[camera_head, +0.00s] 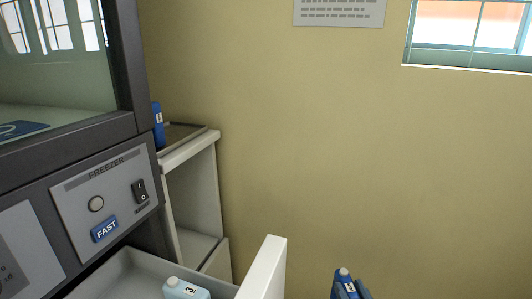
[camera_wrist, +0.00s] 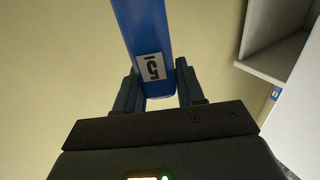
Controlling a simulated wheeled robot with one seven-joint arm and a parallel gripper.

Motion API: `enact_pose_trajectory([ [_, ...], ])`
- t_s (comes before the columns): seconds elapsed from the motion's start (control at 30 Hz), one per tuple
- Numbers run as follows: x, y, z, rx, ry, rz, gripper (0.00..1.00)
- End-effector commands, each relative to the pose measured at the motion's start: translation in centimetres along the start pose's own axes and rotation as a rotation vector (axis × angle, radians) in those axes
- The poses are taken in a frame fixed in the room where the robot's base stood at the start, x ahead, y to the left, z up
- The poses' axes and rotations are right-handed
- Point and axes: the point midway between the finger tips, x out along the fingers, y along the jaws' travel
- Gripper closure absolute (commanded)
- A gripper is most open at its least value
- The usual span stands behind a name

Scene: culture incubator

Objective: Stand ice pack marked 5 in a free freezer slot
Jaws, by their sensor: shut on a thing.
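The blue ice pack marked 5 (camera_wrist: 148,35) is between the two fingers of my gripper (camera_wrist: 158,84), which is shut on it. Its white label faces the wrist camera. In the head view the held pack (camera_head: 344,277) shows at the bottom edge, right of the open freezer drawer (camera_head: 263,266) and apart from it. Only the pack's top and part of a finger show there. A pale ice pack (camera_head: 184,289), with a digit that looks like 3, stands in the drawer. The drawer's slots are mostly cut off below the picture.
The freezer panel (camera_head: 105,195) stands at the left under a glass-fronted chamber. A white shelf unit (camera_head: 190,150) stands behind it, with another blue pack (camera_head: 158,126) on top.

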Motion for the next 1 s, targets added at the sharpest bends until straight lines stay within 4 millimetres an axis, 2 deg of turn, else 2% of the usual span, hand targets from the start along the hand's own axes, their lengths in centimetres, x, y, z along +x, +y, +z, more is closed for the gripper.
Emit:
enact_pose_trajectory([
  [0.4, -1.2, 0.5, 0.2, -0.001, 0.000, 0.021, 1.00],
  [0.63, -2.5, 1.0, 0.4, -0.001, 0.000, 0.044, 1.00],
  [0.87, -5.0, 1.7, 0.7, -0.001, -0.001, 0.082, 1.00],
  [1.0, -7.6, 2.5, 0.9, 0.000, -0.002, 0.120, 1.00],
])
